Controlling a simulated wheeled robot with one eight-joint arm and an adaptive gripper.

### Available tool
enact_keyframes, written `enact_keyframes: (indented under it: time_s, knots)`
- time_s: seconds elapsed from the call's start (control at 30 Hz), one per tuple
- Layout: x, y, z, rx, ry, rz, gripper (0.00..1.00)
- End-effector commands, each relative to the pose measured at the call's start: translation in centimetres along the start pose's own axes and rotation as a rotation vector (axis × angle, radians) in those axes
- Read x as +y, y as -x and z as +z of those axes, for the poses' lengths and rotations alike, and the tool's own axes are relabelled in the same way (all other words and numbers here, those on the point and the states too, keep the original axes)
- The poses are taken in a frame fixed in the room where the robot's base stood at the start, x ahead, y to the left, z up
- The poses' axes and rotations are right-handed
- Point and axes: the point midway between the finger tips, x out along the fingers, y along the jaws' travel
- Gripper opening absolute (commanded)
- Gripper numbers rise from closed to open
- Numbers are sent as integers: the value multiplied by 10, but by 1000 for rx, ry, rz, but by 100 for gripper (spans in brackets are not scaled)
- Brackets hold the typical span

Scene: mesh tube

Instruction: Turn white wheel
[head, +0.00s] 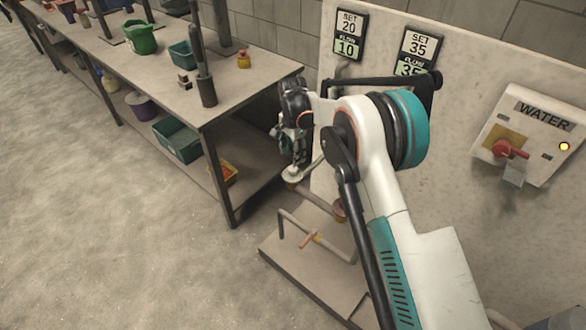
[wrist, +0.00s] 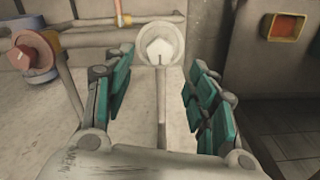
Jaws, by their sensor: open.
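The white wheel (wrist: 160,50) faces me in the wrist view, with a paler hub at its centre. It sits on a pipe just beyond my fingertips, centred in the gap between them. My gripper (wrist: 157,82) is open, with one teal-padded finger on each side and nothing held. In the head view my gripper (head: 291,150) points down just above the white wheel (head: 292,174), which is partly hidden by it. I cannot tell whether the fingers touch the wheel.
A red wheel (wrist: 34,50) is at the left in the wrist view. An orange handle (head: 312,238) sits on low pipes. A workbench (head: 245,90) stands left. The wall panel has a SET 20, FLOW 10 display (head: 349,35) and a WATER box (head: 530,135).

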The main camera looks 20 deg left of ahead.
Motion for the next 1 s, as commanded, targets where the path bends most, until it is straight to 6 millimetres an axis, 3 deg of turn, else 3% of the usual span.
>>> enact_keyframes:
  time_s: [0.1, 0.33, 0.5, 0.8, 0.83, 1.0]
  knots:
    - [0, -27, 0, 0, 0, 0, 52]
    - [0, -60, 0, 0, 0, 0, 52]
    - [0, -70, 0, 0, 0, 0, 52]
    - [0, -72, 0, 0, 0, 0, 52]
    - [0, -72, 0, 0, 0, 0, 50]
    - [0, -72, 0, 0, 0, 0, 11]
